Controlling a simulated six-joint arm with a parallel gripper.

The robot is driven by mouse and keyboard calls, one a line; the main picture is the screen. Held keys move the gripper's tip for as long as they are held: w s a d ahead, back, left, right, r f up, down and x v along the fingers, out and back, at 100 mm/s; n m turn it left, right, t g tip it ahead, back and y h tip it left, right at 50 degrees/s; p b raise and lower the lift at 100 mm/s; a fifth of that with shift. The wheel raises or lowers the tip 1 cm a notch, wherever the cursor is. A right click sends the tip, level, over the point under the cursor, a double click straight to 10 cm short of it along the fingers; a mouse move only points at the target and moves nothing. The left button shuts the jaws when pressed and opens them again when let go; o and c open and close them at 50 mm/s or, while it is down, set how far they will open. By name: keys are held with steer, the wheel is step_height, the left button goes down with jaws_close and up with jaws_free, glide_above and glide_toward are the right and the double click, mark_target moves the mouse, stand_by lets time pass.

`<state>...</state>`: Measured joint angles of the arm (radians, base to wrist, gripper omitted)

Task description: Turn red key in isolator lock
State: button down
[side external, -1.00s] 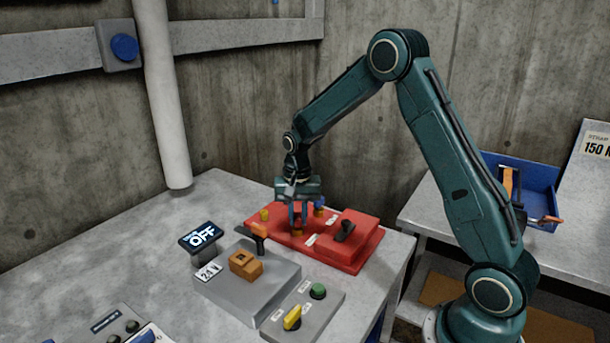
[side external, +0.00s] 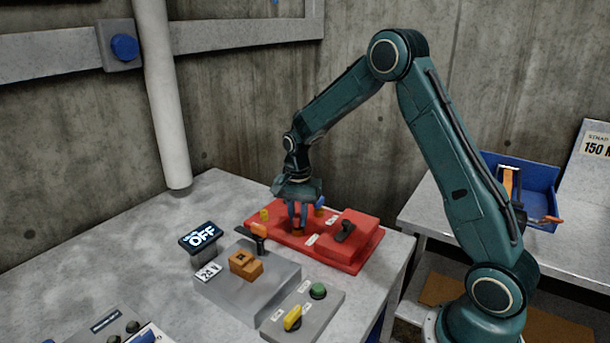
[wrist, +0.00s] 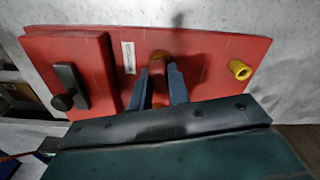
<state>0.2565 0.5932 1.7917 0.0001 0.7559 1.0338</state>
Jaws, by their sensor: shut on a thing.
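The red isolator panel (side external: 285,243) lies on the grey bench; it also fills the upper wrist view (wrist: 215,85). My gripper (side external: 298,222) points down over its middle. In the wrist view my two blue-grey fingers (wrist: 158,82) are shut on the red key (wrist: 157,68), one on each side. The fingers hide much of the key and lock, so how far the key is turned cannot be told.
In front stand a grey box with an orange block (side external: 246,264) and an "OFF" display (side external: 201,236).

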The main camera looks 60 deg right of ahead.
steer(key=shift+s+f+m, duration=0.1)
steer(key=shift+f+m, duration=0.05)
steer(key=shift+m, duration=1.25)
steer(key=c, duration=1.3)
jaws_free()
steer(key=shift+o, duration=0.2)
steer(key=shift+c, duration=0.3)
steer(key=shift+r, duration=0.25)
steer(key=shift+r, duration=3.35)
